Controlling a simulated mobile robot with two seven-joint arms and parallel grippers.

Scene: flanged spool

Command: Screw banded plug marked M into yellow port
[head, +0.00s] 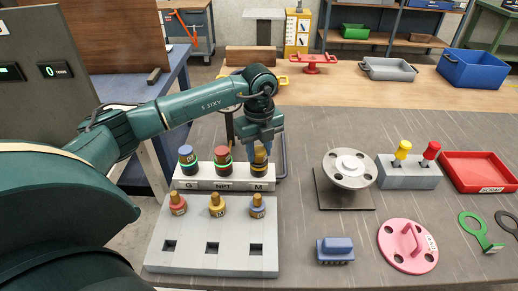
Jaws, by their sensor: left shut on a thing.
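The banded plug at the M label (260,161), dark and gold, stands upright in the white rack (203,185) labelled G, NPT and M. My left gripper (260,149) points down from above and is shut on this plug's top. The plug still appears to be at its rack place; I cannot tell whether it is lifted. The yellow port (217,207) is the middle one of three on the grey block (210,254) in front of the rack, with a gold top. My right gripper is not in view.
A red port (177,204) and a blue port (257,207) flank the yellow one. A flanged spool (349,170) stands right. A pink flange (407,247) and blue part (335,250) lie nearer.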

